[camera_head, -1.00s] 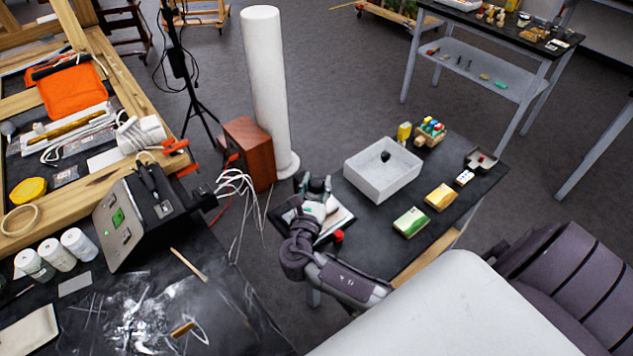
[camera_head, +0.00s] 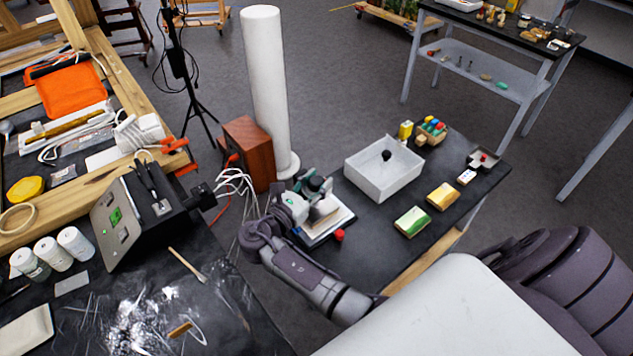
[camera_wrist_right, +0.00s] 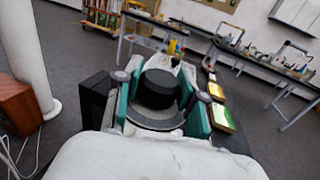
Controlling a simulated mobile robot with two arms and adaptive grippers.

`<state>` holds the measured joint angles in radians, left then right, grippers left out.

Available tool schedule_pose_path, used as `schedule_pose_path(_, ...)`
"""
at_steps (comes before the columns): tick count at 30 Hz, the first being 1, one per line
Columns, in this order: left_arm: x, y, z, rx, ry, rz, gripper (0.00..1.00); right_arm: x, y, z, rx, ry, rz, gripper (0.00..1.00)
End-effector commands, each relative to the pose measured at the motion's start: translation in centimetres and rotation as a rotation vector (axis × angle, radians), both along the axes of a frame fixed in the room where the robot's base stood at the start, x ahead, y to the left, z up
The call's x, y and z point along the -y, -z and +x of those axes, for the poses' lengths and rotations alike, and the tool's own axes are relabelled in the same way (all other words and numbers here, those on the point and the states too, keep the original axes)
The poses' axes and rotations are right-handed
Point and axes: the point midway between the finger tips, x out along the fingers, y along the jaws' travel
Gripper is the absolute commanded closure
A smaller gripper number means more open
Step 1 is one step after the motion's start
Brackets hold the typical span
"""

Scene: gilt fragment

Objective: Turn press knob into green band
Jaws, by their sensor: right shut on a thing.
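My right gripper (camera_head: 314,187) is over the small press (camera_head: 336,226) on the dark table, and hides most of the press in the head view. In the right wrist view, the right gripper (camera_wrist_right: 160,103) has its teal-edged fingers on either side of a round black knob (camera_wrist_right: 158,86) with a wide grey rim below it. The fingers are shut on the knob. A red button-like part (camera_head: 339,235) shows at the press's near corner. I cannot make out a green band on the press in either view. My left gripper is not in view.
A white bin (camera_head: 384,168) stands right of the press, with green and yellow packs (camera_head: 412,221) near it. A tall white column (camera_head: 268,90) and a wooden box (camera_head: 249,152) stand behind. A cluttered workbench (camera_head: 150,300) is at left.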

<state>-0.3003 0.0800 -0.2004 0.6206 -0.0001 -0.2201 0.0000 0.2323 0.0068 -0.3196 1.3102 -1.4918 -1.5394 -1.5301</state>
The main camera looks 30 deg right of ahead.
Motion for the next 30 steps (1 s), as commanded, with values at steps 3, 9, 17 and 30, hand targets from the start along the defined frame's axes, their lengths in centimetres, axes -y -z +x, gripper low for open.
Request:
schedule_pose_path(3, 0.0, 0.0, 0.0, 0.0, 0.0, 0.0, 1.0, 0.1, -0.3, 0.1, 0.006, 0.0, -0.003, 0.95)
schedule_pose_path(9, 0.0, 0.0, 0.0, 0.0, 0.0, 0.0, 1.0, 0.1, -0.3, 0.1, 0.007, -0.002, -0.004, 0.5)
schedule_pose_path(17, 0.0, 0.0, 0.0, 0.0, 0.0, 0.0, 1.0, 0.0, -0.2, 0.1, 0.003, -0.002, -0.002, 0.34)
schedule_pose_path(30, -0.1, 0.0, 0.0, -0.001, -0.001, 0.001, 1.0, -4.0, 0.0, -1.3, 0.001, -0.004, 0.0, 0.34)
